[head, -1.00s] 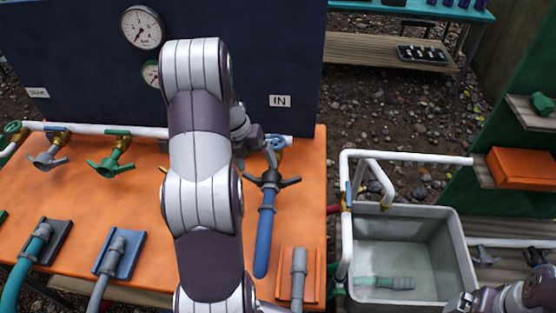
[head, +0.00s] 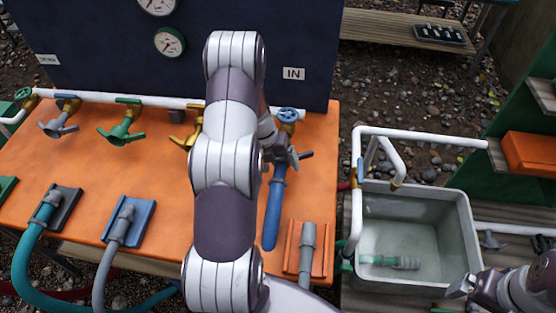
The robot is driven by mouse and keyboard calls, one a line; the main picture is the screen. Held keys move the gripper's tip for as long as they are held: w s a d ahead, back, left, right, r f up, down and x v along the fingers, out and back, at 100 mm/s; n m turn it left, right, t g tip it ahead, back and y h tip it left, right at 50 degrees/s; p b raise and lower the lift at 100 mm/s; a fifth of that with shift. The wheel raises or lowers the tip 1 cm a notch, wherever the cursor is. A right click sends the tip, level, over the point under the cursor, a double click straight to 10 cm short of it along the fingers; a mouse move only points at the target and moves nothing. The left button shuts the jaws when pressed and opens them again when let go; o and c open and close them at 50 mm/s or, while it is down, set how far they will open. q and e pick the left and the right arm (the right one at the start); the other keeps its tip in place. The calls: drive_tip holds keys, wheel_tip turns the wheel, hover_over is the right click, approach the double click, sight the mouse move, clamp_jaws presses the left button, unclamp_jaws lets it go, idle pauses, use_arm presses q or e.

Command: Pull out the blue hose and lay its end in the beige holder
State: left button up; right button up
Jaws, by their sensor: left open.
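The blue hose (head: 273,215) is a short straight length on the orange bench, its upper end at the blue-handled valve (head: 288,115) under the IN sign. My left gripper (head: 285,158) is open at the hose's upper end, over the dark winged coupling. My own wrist partly hides the coupling, so I cannot tell whether the fingers touch it. No beige holder shows; the holders in view are green, dark grey (head: 66,205), blue (head: 140,222) and orange (head: 319,255). My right gripper (head: 462,288) is at the lower right, in front of the grey tub.
Grey hoses lie in the blue and orange holders, and a teal hose in the dark grey one. A white pipe frame (head: 420,135) stands over the grey tub (head: 465,225), which holds water and a green hose piece. A navy panel (head: 100,60) with gauges stands behind the bench.

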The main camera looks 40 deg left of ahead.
sight(275, 181)
use_arm(q)
drive_tip(key=c, duration=1.2)
drive_tip(key=shift+c, duration=0.2)
drive_tip(key=shift+s, duration=0.1)
drive_tip(key=shift+s+d, duration=0.35)
drive_tip(key=shift+s, duration=0.25)
drive_tip(key=shift+s+d, duration=0.35)
drive_tip(key=shift+s, duration=0.25)
drive_tip(key=shift+s+d, duration=0.45)
drive_tip(key=shift+s, duration=0.35)
drive_tip(key=shift+s+d, duration=0.4)
drive_tip(key=shift+s, duration=0.35)
drive_tip(key=shift+r, duration=0.1)
wheel_tip(275, 181, up, 5)
drive_tip(key=p, duration=0.5)
drive_tip(key=shift+p, duration=0.3)
